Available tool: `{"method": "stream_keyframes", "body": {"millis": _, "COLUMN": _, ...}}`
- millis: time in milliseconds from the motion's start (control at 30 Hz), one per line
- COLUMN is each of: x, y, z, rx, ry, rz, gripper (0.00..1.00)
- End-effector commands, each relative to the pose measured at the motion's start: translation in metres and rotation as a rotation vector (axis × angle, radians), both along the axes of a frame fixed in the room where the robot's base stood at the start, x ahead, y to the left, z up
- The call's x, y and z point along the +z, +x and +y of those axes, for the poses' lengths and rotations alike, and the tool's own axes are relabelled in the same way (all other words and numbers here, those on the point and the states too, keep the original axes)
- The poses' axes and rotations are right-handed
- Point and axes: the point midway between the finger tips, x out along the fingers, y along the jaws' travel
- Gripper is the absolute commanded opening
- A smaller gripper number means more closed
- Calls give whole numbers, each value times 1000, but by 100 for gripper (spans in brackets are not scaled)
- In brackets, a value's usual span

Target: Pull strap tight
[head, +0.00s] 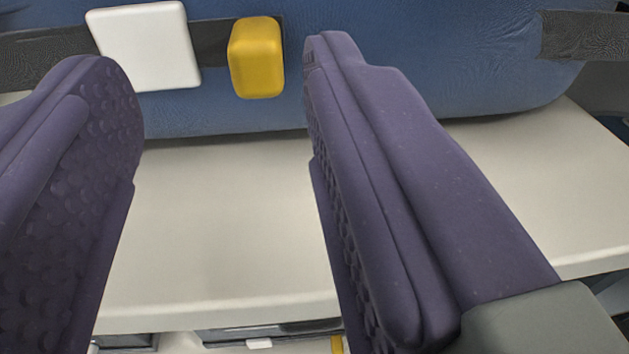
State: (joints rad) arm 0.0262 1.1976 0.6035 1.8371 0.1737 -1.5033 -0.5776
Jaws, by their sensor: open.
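A dark grey strap (585,36) runs across a blue rounded bundle (410,45) at the back. A white square block (146,46) sits on the strap at the left. A yellow block (257,58) sits at the strap's visible end, right of the white block. Between the yellow block and the strap piece at the far right, no strap shows; my right finger hides part of that stretch. My gripper (218,70) is open, with its two purple padded fingers wide apart. The white and yellow blocks appear between and beyond the fingertips. Nothing is held.
The bundle lies on a pale shelf (225,225), which is bare in front of it. Below the shelf's front edge, dark and pale items (270,335) show, partly hidden. The shelf surface is also clear at the right (540,180).

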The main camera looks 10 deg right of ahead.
Motion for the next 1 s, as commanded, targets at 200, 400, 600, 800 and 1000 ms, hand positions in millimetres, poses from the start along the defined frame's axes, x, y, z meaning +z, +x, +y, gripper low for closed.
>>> {"method": "stream_keyframes", "body": {"millis": 200, "x": -18, "y": -5, "z": -3, "rx": -45, "ry": 0, "rz": 0, "gripper": 49}}
{"method": "stream_keyframes", "body": {"millis": 400, "x": -19, "y": 31, "z": -4, "rx": -44, "ry": 1, "rz": -2, "gripper": 49}}
{"method": "stream_keyframes", "body": {"millis": 600, "x": -18, "y": 57, "z": -4, "rx": -42, "ry": 0, "rz": -1, "gripper": 49}}
{"method": "stream_keyframes", "body": {"millis": 800, "x": -16, "y": 63, "z": -4, "rx": -41, "ry": -1, "rz": 0, "gripper": 49}}
{"method": "stream_keyframes", "body": {"millis": 1000, "x": -16, "y": 63, "z": -4, "rx": -40, "ry": -1, "rz": 0, "gripper": 33}}
